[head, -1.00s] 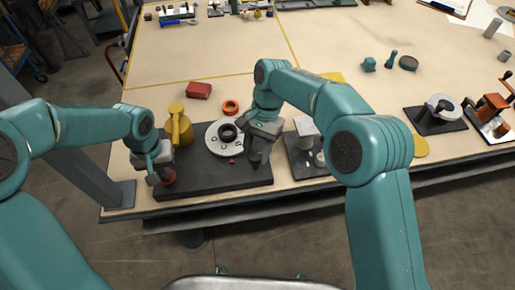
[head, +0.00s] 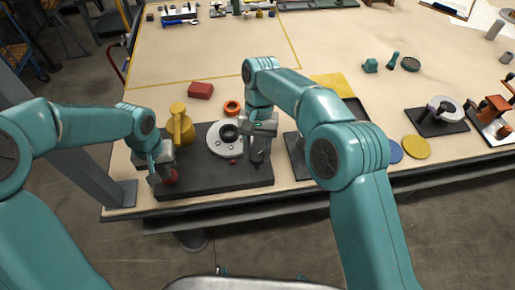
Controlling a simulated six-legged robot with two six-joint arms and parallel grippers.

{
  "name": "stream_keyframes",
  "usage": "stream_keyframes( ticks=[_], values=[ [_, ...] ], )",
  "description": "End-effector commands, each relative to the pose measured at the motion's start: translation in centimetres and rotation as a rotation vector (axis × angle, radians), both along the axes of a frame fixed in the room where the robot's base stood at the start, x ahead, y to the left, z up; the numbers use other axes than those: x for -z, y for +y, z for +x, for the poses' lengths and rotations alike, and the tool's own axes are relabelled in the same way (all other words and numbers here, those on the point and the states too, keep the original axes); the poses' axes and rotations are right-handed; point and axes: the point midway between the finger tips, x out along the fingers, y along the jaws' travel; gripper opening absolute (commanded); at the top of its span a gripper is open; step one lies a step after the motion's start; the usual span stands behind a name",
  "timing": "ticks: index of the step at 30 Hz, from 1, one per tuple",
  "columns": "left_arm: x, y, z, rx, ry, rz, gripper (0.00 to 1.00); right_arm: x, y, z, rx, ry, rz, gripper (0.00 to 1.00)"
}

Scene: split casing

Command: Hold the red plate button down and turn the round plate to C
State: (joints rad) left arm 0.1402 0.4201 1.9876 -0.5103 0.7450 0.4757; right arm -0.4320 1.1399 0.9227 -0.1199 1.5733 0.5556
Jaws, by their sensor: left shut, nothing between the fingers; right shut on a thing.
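The round plate (head: 216,143) is a light grey disc with a dark ring in its middle, on a dark base block (head: 205,180) near the table's front edge. The red plate button (head: 171,178) is at the block's front left, partly covered by my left gripper (head: 164,177). That gripper is shut with nothing between its fingers, its tips down at the button; whether the button is pressed is too small to tell. My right gripper (head: 258,152) is shut on a dark knob at the plate's right edge, mostly hidden by the fingers. The plate's letters cannot be read.
A yellow handled part (head: 180,125) stands left of the plate. An orange ring (head: 231,107) and a red block (head: 200,90) lie behind the base. My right arm hides much of another dark base (head: 295,153) to the right.

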Motion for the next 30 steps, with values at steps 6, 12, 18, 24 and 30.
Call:
stream_keyframes(
  ticks=[6,12,18,24,30],
  values=[
    [0.7,0.0,-0.4,0.002,0.016,0.000,0.00,0.5,-0.3,-0.3,-0.002,0.017,-0.013,0.49],
    [0.7,0.0,-0.4,0.002,0.016,0.000,0.00,0.4,-0.2,-0.2,-0.001,0.012,-0.009,0.70],
    [0.6,0.0,-0.4,0.001,0.016,-0.001,0.00,0.1,-0.1,-0.1,0.000,0.007,-0.005,0.70],
    [0.6,0.0,-0.4,0.001,0.016,-0.001,0.00,-2.2,-0.1,0.9,0.002,0.004,-0.004,0.70],
    [0.6,0.0,-0.4,0.001,0.016,-0.001,0.00,-4.7,-0.2,1.9,0.001,0.006,-0.005,0.70]
  ],
)
